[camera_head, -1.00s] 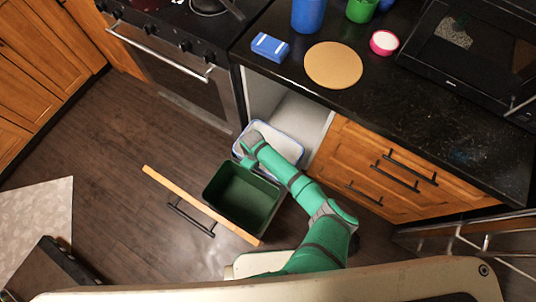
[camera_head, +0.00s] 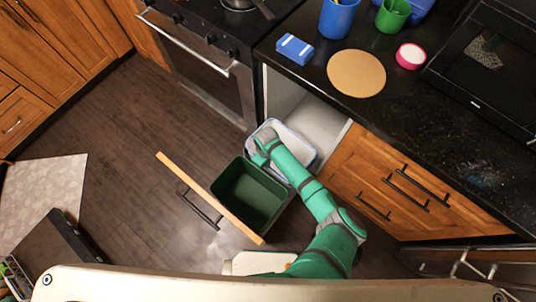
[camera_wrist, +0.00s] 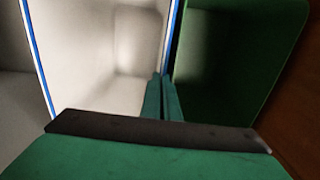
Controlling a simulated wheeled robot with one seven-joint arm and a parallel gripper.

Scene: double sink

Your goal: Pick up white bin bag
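The white bin bag (camera_head: 301,152) appears as the pale lining of a blue-rimmed bin in the pulled-out drawer, partly hidden by my arm. In the wrist view the white lining (camera_wrist: 108,48) fills the left side, with blue edges. A dark green bin (camera_head: 250,191) stands beside it, and it also shows at right in the wrist view (camera_wrist: 232,60). My gripper (camera_wrist: 162,80) is at the edge between the two bins. Its fingers are close together, with the blue-and-white rim running in between their tips. In the head view my gripper (camera_head: 262,158) is small and partly hidden.
The drawer front (camera_head: 205,195) with a dark handle stands out over the floor. The counter (camera_head: 400,110) above holds a blue box (camera_head: 295,49), a round board (camera_head: 356,74) and cups. An oven (camera_head: 205,65) stands left. Floor (camera_head: 115,130) left of the drawer is clear.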

